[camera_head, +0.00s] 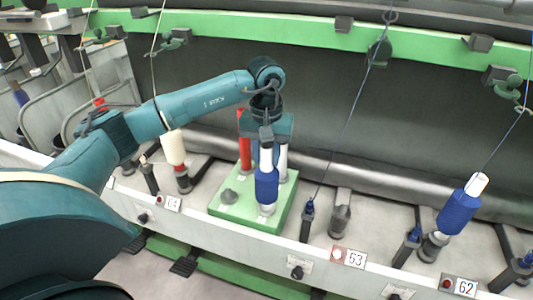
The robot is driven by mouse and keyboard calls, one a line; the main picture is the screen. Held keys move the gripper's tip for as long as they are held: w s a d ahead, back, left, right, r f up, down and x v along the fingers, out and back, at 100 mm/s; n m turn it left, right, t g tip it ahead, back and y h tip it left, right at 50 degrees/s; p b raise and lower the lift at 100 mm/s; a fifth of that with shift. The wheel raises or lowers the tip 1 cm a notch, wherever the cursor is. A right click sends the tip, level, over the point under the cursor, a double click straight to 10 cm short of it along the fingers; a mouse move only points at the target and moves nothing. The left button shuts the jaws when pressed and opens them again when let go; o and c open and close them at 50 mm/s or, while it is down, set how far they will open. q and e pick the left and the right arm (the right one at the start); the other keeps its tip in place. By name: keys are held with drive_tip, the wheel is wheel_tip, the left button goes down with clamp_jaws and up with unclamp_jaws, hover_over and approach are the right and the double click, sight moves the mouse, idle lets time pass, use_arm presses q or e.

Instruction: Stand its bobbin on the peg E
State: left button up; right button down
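My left gripper (268,143) points down over the green board (250,222), at the top of a blue-wound bobbin (266,184). The bobbin is upright, with a white tube top and a pale lower end close to the board's front part. I cannot tell whether the fingers are closed on it or whether it rests on the board. A red bobbin (244,143) and a white tube (283,160) stand behind it on the board. A grey stub (229,196) sits at the board's left. No letter E is readable. My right gripper is not in view.
On the machine rail, a white bobbin (173,147) stands at left and a blue bobbin (461,207) leans at right. A grey, bobbin-less spindle (340,220) stands near plate 63 (356,259). Threads hang from the green beam (300,24). Dark posts line the rail.

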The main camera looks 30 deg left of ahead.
use_arm(q)
drive_tip(key=o, duration=0.5)
drive_tip(key=shift+c, duration=0.2)
drive_tip(key=shift+r, duration=0.1)
wheel_tip(320, 180, up, 13)
idle(0.7)
